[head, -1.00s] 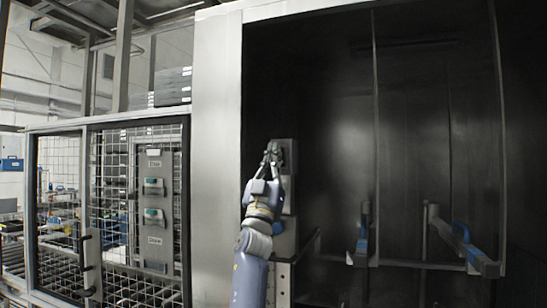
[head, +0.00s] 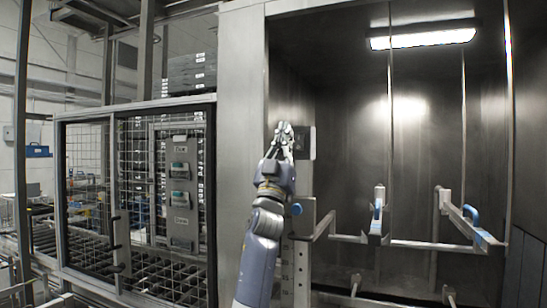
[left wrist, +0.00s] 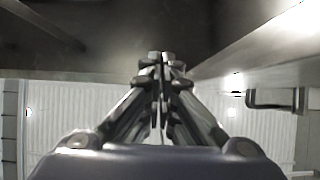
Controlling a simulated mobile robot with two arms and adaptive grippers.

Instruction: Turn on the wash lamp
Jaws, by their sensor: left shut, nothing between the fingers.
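The wash lamp (head: 422,38) is a long bright strip on the ceiling of the washer chamber, and it is lit. A grey switch box (head: 304,142) sits on the inner left wall of the chamber. My left gripper (head: 284,128) is shut and empty, with its fingertips at the left side of this box; I cannot tell whether they touch it. In the left wrist view the closed fingers (left wrist: 162,62) point at a grey metal surface. The switch itself is hidden behind the fingers. My right gripper is not in view.
A metal rack with blue-capped arms (head: 471,214) stands inside the chamber. A mesh cage door (head: 90,200) and a button panel (head: 180,192) are at the left. The upper middle of the chamber is free.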

